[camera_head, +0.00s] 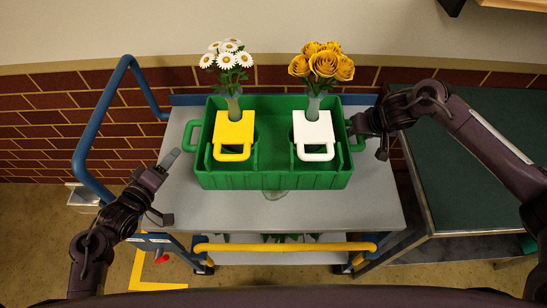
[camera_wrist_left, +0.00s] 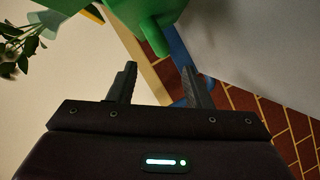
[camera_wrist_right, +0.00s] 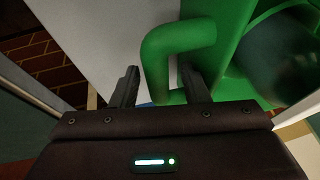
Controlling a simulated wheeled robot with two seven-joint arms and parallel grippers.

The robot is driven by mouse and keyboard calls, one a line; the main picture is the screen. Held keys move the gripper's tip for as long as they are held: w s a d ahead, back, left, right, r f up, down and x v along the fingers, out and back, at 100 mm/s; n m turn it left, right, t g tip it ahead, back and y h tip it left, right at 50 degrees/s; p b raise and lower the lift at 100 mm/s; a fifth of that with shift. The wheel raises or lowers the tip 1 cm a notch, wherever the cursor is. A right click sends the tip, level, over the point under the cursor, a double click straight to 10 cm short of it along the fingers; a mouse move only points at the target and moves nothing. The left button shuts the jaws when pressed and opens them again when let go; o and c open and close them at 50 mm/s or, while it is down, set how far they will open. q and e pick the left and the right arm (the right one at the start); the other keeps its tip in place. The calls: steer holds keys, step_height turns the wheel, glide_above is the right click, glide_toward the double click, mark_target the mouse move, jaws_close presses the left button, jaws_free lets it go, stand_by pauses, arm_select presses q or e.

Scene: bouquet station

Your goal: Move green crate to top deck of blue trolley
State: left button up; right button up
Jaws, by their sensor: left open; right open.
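The green crate (camera_head: 275,180) sits level on the grey top deck (camera_head: 330,212) of the blue trolley (camera_head: 84,145). It holds a yellow holder (camera_head: 234,132) with daisies and a white holder (camera_head: 314,130) with orange roses. My left gripper (camera_head: 168,163) is open and empty, left of the crate and apart from its left handle (camera_head: 189,136); that handle shows beyond the fingers in the left wrist view (camera_wrist_left: 153,36). My right gripper (camera_head: 376,138) is open at the right handle (camera_head: 357,134). In the right wrist view the handle (camera_wrist_right: 158,55) lies between the open fingers (camera_wrist_right: 160,88).
A dark green-topped table (camera_head: 480,190) stands close on the right. The trolley's yellow bar (camera_head: 285,247) runs along its front, above a lower shelf. A brick wall is behind.

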arm_select(q)
steer(key=shift+v, duration=0.8)
arm_select(e)
steer(key=shift+r, duration=0.25)
arm_select(q)
steer(key=shift+s, duration=0.1)
arm_select(e)
steer(key=v, duration=1.1)
steer(key=shift+s+r, duration=0.15)
steer(key=shift+r, duration=0.05)
